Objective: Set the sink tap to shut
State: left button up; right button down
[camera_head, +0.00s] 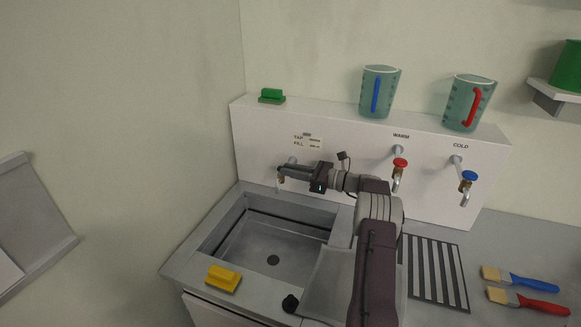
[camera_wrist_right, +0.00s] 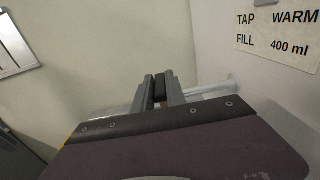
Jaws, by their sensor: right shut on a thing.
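The sink tap (camera_head: 279,184) comes out of the white back panel over the left part of the sink (camera_head: 222,232). My right gripper (camera_head: 291,174) reaches it from the right and covers most of it. In the right wrist view the two grey fingers (camera_wrist_right: 161,90) are closed on a dark piece, which looks like the tap's handle. The pale tap pipe (camera_wrist_right: 218,88) runs to the wall behind them. The handle's exact angle is hidden. No water stream shows in the basin. My left gripper is not in view.
A warm tap (camera_head: 399,163) and a cold tap (camera_head: 468,177) stand to the right. Two jugs (camera_head: 379,92) (camera_head: 467,102) and a green block (camera_head: 271,96) sit on the ledge. A yellow sponge (camera_head: 223,278) lies on the sink rim. Brushes (camera_head: 520,278) lie at right.

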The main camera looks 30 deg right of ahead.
jog(key=shift+d+r, duration=0.1)
jog(key=shift+r, duration=0.05)
jog(key=c, duration=1.4)
grip_release()
jog(key=shift+o, duration=0.2)
